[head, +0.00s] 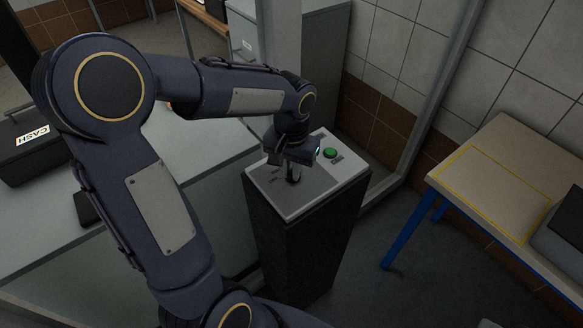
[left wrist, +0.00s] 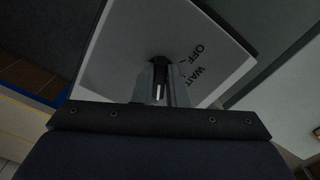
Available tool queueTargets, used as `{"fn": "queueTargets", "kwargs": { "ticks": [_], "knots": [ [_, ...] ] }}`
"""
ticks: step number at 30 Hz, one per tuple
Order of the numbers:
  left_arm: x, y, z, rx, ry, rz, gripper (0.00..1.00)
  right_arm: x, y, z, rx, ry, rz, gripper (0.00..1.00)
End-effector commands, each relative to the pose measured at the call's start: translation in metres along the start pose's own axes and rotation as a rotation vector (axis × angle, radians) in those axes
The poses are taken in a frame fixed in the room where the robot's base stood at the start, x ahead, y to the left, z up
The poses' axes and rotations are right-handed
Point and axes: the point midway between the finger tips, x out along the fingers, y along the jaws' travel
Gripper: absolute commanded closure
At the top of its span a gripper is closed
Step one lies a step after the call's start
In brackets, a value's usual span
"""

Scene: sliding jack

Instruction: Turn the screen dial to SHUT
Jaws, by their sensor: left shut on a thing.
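The control panel (head: 318,187) is a pale plate on top of a dark pedestal (head: 300,240) in the head view. My left gripper (head: 292,176) points down at it and is shut on the dark dial, which is mostly hidden by the fingers. In the left wrist view the gripper fingers (left wrist: 161,88) close around the dark dial (left wrist: 158,62) on the panel plate (left wrist: 120,40). The printed words OFF and WAIT show beside it; no SHUT label can be seen. My right gripper is not in view.
A green button (head: 330,153) sits on the panel beside my left gripper. A black box marked CASH (head: 30,150) stands on the grey counter (head: 45,222) at left. A table with blue legs (head: 490,165) stands at right. Dark floor lies between pedestal and table.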

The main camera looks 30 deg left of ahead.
Motion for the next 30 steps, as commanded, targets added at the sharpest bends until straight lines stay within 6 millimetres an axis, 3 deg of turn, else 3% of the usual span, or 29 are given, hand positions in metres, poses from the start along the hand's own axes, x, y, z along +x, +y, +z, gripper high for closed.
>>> {"fn": "queueTargets", "kwargs": {
  "ticks": [4, 5, 10, 20, 30],
  "knots": [
    [-0.001, 0.0, -0.001, 0.003, 0.002, -0.001, 1.0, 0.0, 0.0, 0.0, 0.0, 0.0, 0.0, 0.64],
    [-0.001, 0.0, -0.001, 0.003, 0.002, -0.001, 0.87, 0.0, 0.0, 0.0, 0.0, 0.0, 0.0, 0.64],
    [-0.001, 0.0, 0.0, 0.002, 0.002, -0.001, 0.66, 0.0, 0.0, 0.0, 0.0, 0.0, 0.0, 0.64],
    [-0.005, 0.0, -0.001, 0.001, 0.003, -0.001, 0.66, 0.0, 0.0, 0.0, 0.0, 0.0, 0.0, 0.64],
    [-0.058, 0.0, -0.001, 0.001, 0.007, 0.0, 0.66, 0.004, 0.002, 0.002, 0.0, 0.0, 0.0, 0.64]
  ]
}}
